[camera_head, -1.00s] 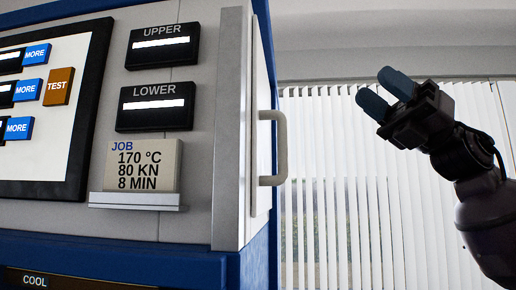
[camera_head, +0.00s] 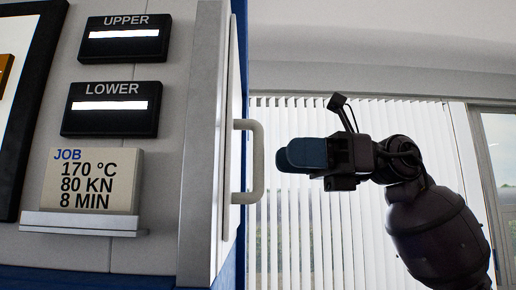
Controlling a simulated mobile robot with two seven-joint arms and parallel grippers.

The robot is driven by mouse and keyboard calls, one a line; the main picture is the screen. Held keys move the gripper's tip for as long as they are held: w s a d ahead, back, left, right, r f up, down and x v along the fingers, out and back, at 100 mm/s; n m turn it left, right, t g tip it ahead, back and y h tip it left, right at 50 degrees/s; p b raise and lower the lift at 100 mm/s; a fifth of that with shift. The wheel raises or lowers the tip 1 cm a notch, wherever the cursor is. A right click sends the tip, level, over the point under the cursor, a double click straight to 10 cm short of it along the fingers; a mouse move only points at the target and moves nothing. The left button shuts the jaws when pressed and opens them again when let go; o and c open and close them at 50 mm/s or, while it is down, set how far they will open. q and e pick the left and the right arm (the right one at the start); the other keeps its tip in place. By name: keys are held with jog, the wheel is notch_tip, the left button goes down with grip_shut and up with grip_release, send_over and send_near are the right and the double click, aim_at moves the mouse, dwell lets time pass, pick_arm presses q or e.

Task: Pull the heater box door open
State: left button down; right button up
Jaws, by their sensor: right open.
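The heater box door (camera_head: 233,115) is on the right side of the machine, seen nearly edge-on, and looks shut. Its pale D-shaped handle (camera_head: 257,163) stands out to the right. My right gripper (camera_head: 282,157) is just right of the handle in the picture, its blue-grey fingertips pointing left at it. One finger lies mostly in front of the other, and nothing shows between them. A small gap in the picture parts the tips from the handle; the depth between them is hard to tell. My left gripper is not in view.
The machine's front panel carries an UPPER display (camera_head: 124,38), a LOWER display (camera_head: 111,107) and a job card (camera_head: 92,181) on a small ledge (camera_head: 83,223). White vertical blinds (camera_head: 310,235) hang behind my right arm.

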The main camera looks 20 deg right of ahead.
aim_at(258, 185)
jog(key=shift+w+a+p, duration=0.15)
jog(key=shift+a+p, duration=0.1)
jog(key=shift+a, duration=1.15)
jog(key=shift+w+a+p, duration=0.1)
jog(key=shift+a+p, duration=0.1)
jog(key=shift+a, duration=1.15)
grip_shut()
